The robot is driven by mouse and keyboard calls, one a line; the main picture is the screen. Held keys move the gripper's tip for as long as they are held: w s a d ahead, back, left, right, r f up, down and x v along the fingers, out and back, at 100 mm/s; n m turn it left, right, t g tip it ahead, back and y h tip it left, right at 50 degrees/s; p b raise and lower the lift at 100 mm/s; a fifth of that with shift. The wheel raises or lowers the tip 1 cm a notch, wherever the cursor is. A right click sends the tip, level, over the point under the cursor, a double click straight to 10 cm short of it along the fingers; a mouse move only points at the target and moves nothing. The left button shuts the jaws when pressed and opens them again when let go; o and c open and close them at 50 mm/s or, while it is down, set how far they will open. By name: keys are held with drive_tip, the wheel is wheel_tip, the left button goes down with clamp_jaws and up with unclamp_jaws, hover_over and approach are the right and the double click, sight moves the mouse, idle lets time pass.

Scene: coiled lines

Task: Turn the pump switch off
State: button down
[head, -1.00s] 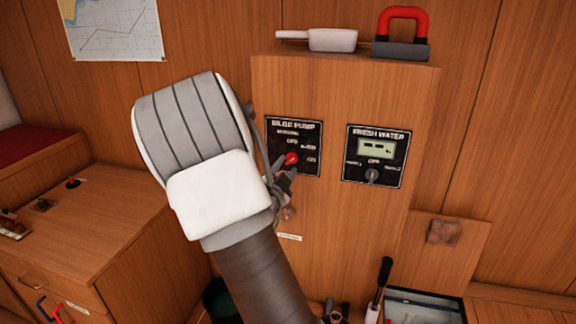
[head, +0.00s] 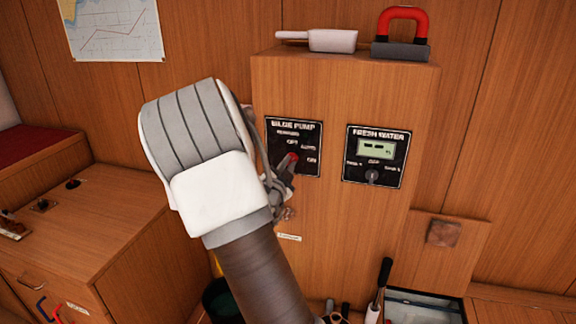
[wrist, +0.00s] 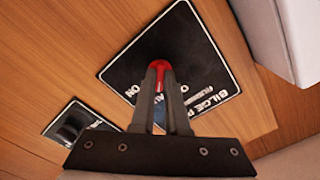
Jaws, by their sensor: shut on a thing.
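The bilge pump panel (head: 310,135) is a black plate on the upright wooden cabinet front, with a red switch knob (head: 294,157) and position labels around it. My gripper (head: 284,168) reaches it from the left, its fingers closed around the knob. In the wrist view the two dark fingers (wrist: 159,85) pinch the red knob (wrist: 159,65) over the black panel (wrist: 190,55). The fingers cover part of the knob and labels, so its exact pointing position is hard to read.
The fresh water panel (head: 376,157) with a small display and grey knob sits just right. On the cabinet top lie a white-handled tool (head: 332,40) and a red-handled block (head: 402,30). An open box (head: 425,306) stands low at right.

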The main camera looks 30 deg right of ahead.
drive_tip(key=shift+n, duration=0.3)
drive_tip(key=n, duration=0.3)
drive_tip(key=shift+n, duration=0.3)
drive_tip(key=n, duration=0.4)
drive_tip(key=shift+n+p, duration=0.3)
drive_tip(key=shift+p, duration=0.1)
drive_tip(key=c, duration=0.9)
unclamp_jaws()
drive_tip(key=shift+s+a, duration=0.1)
drive_tip(key=p+v, duration=0.1)
drive_tip(key=v, duration=1.6)
drive_tip(key=shift+s, duration=0.1)
